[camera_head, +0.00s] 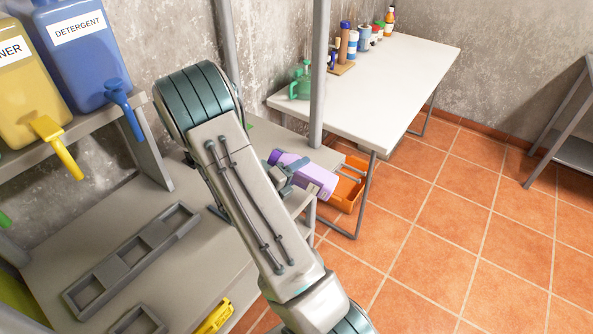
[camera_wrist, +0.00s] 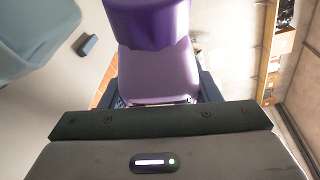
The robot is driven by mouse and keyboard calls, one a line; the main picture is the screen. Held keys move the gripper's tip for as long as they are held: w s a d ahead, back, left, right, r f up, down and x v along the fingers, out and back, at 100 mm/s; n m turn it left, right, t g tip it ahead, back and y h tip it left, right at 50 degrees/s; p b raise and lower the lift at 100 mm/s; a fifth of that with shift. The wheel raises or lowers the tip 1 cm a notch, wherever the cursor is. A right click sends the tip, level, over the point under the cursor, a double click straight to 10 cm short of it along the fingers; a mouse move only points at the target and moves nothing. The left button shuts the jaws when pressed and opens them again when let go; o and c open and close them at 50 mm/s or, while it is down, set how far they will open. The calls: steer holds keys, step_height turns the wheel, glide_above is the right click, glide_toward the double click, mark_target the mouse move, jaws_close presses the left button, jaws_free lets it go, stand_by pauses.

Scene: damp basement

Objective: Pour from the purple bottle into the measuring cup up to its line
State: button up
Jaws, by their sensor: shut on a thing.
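The purple bottle (camera_head: 313,178) is lilac with a darker purple end and is strongly tilted, nearly on its side, above the right end of the grey bench. It fills the upper middle of the wrist view (camera_wrist: 158,75). My gripper (camera_head: 290,180) is shut on the bottle; its fingers show beside the bottle in the wrist view (camera_wrist: 158,98). A pale blue-green vessel (camera_wrist: 35,38) stands at the upper left of the wrist view, apart from the bottle; it may be the measuring cup. Its line and any liquid stream cannot be seen. My arm hides part of the bench in the head view.
A yellow dispenser (camera_head: 25,90) and a blue detergent dispenser (camera_head: 85,60) stand on the left shelf. A grey compartment tray (camera_head: 130,262) lies on the bench. An orange crate (camera_head: 349,192) is behind the bottle. A white table (camera_head: 400,85) holds several bottles and a green sprayer (camera_head: 301,82).

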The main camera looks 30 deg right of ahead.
steer(key=shift+r+n+h+p, duration=0.5)
steer(key=shift+r+n+p, duration=0.45)
steer(key=shift+p, duration=0.7)
steer(key=shift+a+r+n+h+p, duration=0.1)
steer(key=shift+r+n+h+p, duration=0.3)
steer(key=shift+r+n+p, duration=0.8)
stand_by(1.5)
steer(key=shift+f+m+p, duration=0.35)
steer(key=shift+f, duration=0.1)
